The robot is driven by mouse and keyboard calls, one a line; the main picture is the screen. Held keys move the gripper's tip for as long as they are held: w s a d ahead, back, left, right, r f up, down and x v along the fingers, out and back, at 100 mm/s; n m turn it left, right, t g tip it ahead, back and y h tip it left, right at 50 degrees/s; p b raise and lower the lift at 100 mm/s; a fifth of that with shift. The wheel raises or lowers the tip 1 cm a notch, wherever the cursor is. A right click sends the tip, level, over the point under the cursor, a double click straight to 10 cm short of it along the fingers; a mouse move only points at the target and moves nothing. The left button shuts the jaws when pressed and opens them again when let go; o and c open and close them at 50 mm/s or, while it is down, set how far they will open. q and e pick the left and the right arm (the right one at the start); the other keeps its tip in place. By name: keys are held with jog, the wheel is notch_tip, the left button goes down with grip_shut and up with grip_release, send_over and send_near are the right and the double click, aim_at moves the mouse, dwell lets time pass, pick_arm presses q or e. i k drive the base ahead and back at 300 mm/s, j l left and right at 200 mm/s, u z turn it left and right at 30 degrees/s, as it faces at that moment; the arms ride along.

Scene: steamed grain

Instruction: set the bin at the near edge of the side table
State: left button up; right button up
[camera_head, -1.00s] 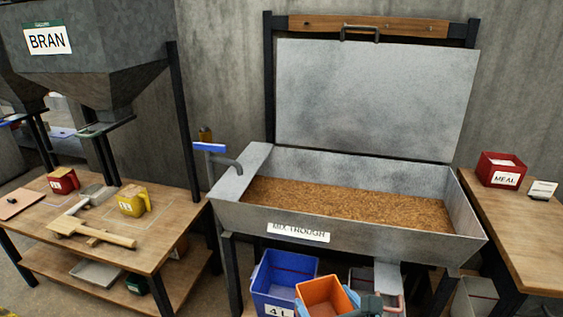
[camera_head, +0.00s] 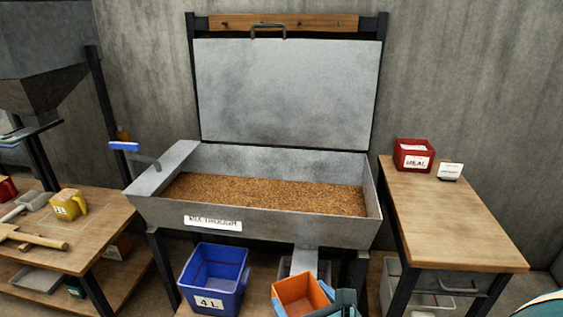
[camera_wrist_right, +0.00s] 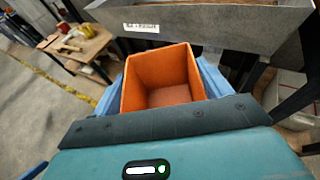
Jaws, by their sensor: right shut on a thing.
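An orange bin (camera_head: 301,295) is at the bottom of the head view, in front of the trough. It is open at the top and looks empty. My right gripper (camera_wrist_right: 166,88) is shut on it, with blue fingers on both sides of the bin in the wrist view. The gripper also shows at the bin's right in the head view (camera_head: 335,302). The side table (camera_head: 450,222) is the wooden one at the right, with its near edge above a grey drawer. My left gripper is in neither view.
A red MEAL box (camera_head: 414,155) and a small label card (camera_head: 450,171) stand at the side table's back. Its front half is clear. The grain-filled mix trough (camera_head: 290,226) stands left of it. A blue 4 L bin (camera_head: 214,278) sits below the trough.

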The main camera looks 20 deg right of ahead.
aim_at(445, 229)
jog(key=k+l, duration=0.2)
jog(key=l, duration=0.2)
jog(key=k+l, duration=0.25)
jog(key=l, duration=0.55)
jog(key=k+l, duration=0.15)
jog(key=l, duration=0.25)
jog(key=i+l, duration=0.2)
